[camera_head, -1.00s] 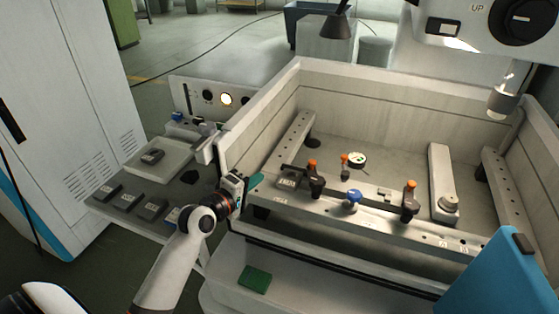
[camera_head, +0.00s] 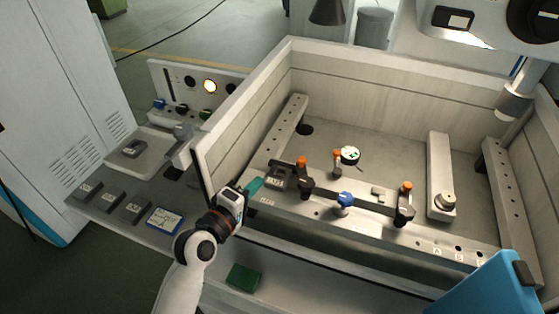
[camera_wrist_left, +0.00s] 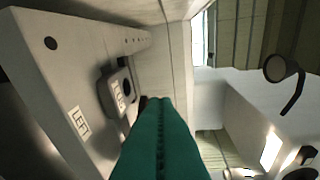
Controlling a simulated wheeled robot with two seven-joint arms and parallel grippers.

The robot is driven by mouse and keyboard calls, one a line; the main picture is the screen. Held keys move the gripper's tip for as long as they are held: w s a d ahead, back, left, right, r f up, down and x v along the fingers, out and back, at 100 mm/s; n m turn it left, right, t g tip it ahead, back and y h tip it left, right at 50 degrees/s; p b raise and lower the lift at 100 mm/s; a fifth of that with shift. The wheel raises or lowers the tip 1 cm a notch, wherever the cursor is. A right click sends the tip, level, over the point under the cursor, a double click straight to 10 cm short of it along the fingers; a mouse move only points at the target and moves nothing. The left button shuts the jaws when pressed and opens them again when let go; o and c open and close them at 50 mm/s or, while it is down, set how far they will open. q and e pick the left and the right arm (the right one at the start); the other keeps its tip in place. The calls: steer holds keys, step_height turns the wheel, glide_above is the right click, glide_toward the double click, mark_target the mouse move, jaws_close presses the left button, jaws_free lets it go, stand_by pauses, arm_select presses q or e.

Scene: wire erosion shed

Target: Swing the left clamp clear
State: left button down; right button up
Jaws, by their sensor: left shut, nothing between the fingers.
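The left clamp (camera_head: 305,188) is dark with an orange knob and stands upright at the left part of the light rail in the tank. A dark labelled block (camera_head: 278,176) sits at the rail's left end, beside the clamp; it also shows in the left wrist view (camera_wrist_left: 119,92), near a "LEFT" label (camera_wrist_left: 78,122). My left gripper (camera_head: 256,185) has green fingers, shut and empty. It reaches over the tank's front-left rim, just left of the block and apart from the clamp. Its fingers (camera_wrist_left: 160,125) fill the lower middle of the wrist view. My right gripper is out of view.
The right clamp (camera_head: 405,202) and a blue knob (camera_head: 344,199) are on the same rail. A round dial (camera_head: 349,155) stands behind. The tank's left wall (camera_head: 245,112) rises beside my arm. A side shelf (camera_head: 118,222) holds several dark blocks. A green pad (camera_head: 243,277) lies in front.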

arm_select(q)
steer(key=p+x, duration=0.1)
steer(key=x, duration=0.4)
steer(key=shift+w+d+r, duration=0.1)
steer(key=shift+w+d, duration=0.1)
steer(key=shift+w, duration=0.05)
steer(key=x, duration=0.3)
steer(key=shift+p, duration=0.3)
steer(key=shift+w+d+p, duration=0.2)
steer(key=shift+d+p, duration=0.05)
steer(key=shift+d, duration=0.3)
steer(key=shift+w+d+p, duration=0.15)
steer(key=shift+d+p, duration=0.1)
steer(key=shift+d, duration=0.35)
steer(key=shift+d+f, duration=0.3)
steer(key=shift+w+d+f, duration=0.1)
steer(key=shift+d, duration=0.3)
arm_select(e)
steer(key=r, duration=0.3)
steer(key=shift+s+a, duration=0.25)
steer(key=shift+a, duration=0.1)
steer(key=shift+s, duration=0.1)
arm_select(q)
steer(key=shift+f, duration=0.1)
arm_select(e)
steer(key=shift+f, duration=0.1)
